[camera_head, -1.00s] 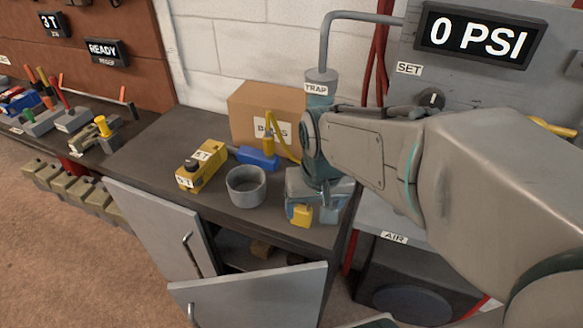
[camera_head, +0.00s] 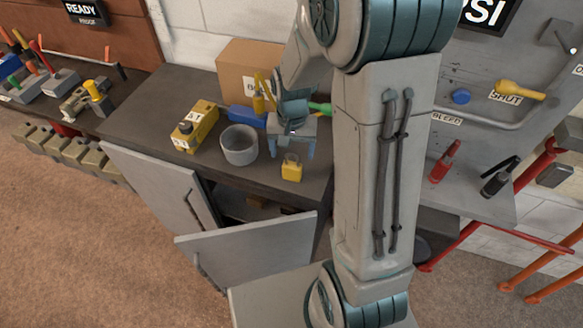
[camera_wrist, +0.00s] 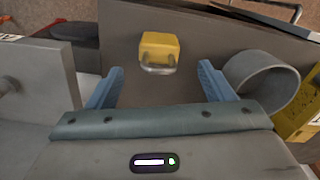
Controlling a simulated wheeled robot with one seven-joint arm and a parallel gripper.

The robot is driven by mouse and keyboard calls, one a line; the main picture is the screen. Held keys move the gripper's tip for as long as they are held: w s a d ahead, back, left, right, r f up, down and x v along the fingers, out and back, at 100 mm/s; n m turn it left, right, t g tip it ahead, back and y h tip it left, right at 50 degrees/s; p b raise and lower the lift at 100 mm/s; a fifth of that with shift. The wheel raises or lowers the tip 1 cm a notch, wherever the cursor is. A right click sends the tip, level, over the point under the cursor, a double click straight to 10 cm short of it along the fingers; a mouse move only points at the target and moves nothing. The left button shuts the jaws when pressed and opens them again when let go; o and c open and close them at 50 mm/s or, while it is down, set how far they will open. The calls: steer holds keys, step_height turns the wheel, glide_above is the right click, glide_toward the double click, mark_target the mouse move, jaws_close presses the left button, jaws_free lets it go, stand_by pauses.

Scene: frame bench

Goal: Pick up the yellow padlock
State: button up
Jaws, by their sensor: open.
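The yellow padlock (camera_head: 291,168) stands on the dark bench top near its front edge, with its metal shackle up. It also shows in the wrist view (camera_wrist: 159,48), ahead of my gripper and between the lines of the two fingers. My gripper (camera_head: 292,147) is open, with its blue fingers apart and nothing between them. I cannot tell the exact height of the fingers above the bench.
A grey round cup (camera_head: 239,146) stands left of the padlock, close to one finger in the wrist view. A yellow box (camera_head: 195,127), a blue tool (camera_head: 243,115) and a cardboard box (camera_head: 248,70) are behind. The cabinet doors (camera_head: 245,250) below hang open.

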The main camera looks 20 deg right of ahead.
mark_target(292, 164)
steer(key=shift+f+p, duration=0.7)
steer(key=shift+f, duration=2.6)
steer(key=c, duration=1.2)
steer(key=shift+o, duration=0.2)
steer(key=shift+r, duration=0.15)
